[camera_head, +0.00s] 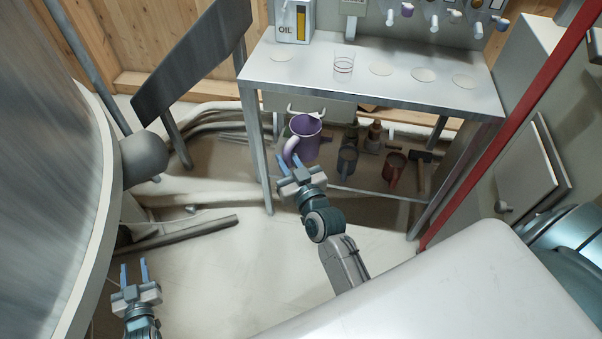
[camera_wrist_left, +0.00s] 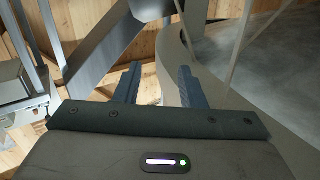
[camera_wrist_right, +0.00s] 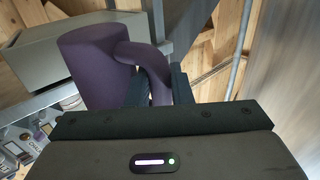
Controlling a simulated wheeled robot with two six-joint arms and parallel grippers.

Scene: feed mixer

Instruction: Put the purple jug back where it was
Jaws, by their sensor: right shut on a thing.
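The purple jug (camera_head: 304,143) is just in front of the metal bench's left part, below the bench top. Its handle faces my right gripper (camera_head: 291,166). In the right wrist view the jug (camera_wrist_right: 88,68) appears large, and its handle (camera_wrist_right: 152,68) passes between the fingers of my right gripper (camera_wrist_right: 160,88), which is shut on it. I cannot tell whether the jug's base touches anything. My left gripper (camera_head: 134,272) is open and empty at the lower left; its spread fingers also show in the left wrist view (camera_wrist_left: 158,85).
A large metal drum (camera_head: 45,170) fills the left.

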